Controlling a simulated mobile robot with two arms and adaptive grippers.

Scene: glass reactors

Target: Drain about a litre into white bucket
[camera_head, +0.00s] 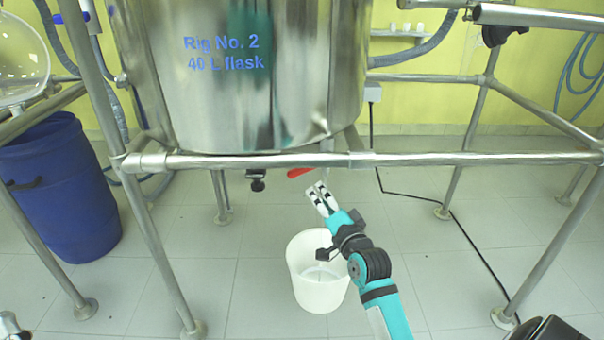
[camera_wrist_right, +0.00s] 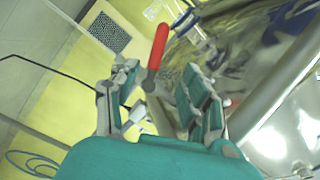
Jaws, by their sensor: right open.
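The white bucket (camera_head: 308,293) stands upright on the floor below the rig; my right arm covers part of its rim, and I cannot tell whether it holds liquid. A red valve handle (camera_head: 300,172) shows under the steel vessel (camera_head: 160,60), which is marked "Rig No. 2 40 L flask". My right gripper (camera_head: 320,193) is open, just below and to the right of the handle. In the right wrist view the red handle (camera_wrist_right: 158,46) shows between and beyond the open fingers (camera_wrist_right: 160,90), not gripped.
A steel pipe frame (camera_head: 440,159) crosses in front of the vessel, with legs on both sides. A black fitting (camera_head: 257,178) hangs left of the handle. A blue drum (camera_head: 60,195) stands at left. A black cable (camera_head: 440,208) lies on the tiles at right.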

